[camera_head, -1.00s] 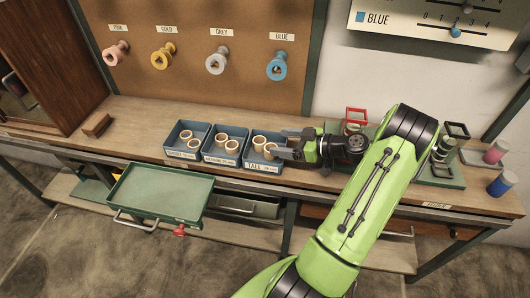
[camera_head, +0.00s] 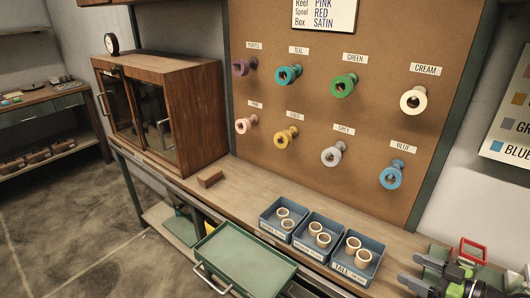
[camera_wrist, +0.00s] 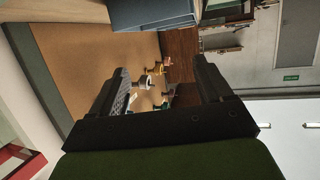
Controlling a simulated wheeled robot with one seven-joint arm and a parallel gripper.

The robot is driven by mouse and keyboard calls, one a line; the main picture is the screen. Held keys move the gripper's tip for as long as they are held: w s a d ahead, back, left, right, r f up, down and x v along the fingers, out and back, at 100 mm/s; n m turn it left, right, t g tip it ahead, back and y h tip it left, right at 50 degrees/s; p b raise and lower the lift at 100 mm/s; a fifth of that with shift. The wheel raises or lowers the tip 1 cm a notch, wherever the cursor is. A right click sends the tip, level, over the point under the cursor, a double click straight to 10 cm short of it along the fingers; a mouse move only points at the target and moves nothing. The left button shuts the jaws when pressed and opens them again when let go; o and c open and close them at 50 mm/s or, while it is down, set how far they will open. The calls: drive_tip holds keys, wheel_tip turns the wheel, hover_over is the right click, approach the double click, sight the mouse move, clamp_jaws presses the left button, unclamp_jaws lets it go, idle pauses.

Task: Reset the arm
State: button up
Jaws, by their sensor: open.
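My gripper (camera_head: 424,274) shows at the lower right edge of the head view, just right of the tall bin (camera_head: 352,274). Its jaws are apart with nothing between them. In the wrist view the two open fingers (camera_wrist: 160,85) frame the pegboard and its spools, seen sideways and at a distance. The rest of my arm is mostly outside the head view.
Blue bins (camera_head: 311,255) holding pale rings stand on the bench (camera_head: 238,189). A green tray (camera_head: 245,262) sits in front. A wooden cabinet (camera_head: 185,110) is at left. Coloured spools hang on the pegboard (camera_head: 300,115). A red frame (camera_head: 473,250) is beside my gripper.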

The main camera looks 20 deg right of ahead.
drive_tip(key=w+a+r+g+h+p, duration=0.1)
drive_tip(key=w+a+r+g, duration=0.2)
drive_tip(key=a, duration=0.5)
drive_tip(key=w+a+r+g+h+p, duration=0.1)
drive_tip(key=w+a+r+g+p, duration=0.15)
drive_tip(key=a+r, duration=0.4)
drive_tip(key=w+a+r+g+p, duration=0.1)
drive_tip(key=a+r+g, duration=0.2)
drive_tip(key=a, duration=0.5)
drive_tip(key=s+a+r+m+h+p, duration=0.1)
drive_tip(key=s+a+r+m+h, duration=0.1)
drive_tip(key=s+a+r, duration=0.2)
drive_tip(key=s+a+r+m+h+p, duration=0.1)
drive_tip(key=s+a, duration=0.4)
drive_tip(key=s, duration=0.5)
wheel_tip(320, 180, up, 3)
drive_tip(key=shift+s+f+m+t+h, duration=0.1)
drive_tip(key=shift+s+m+t+h, duration=0.2)
drive_tip(key=shift+m+t+h, duration=0.5)
drive_tip(key=shift+a+g, duration=0.1)
drive_tip(key=shift+g, duration=0.25)
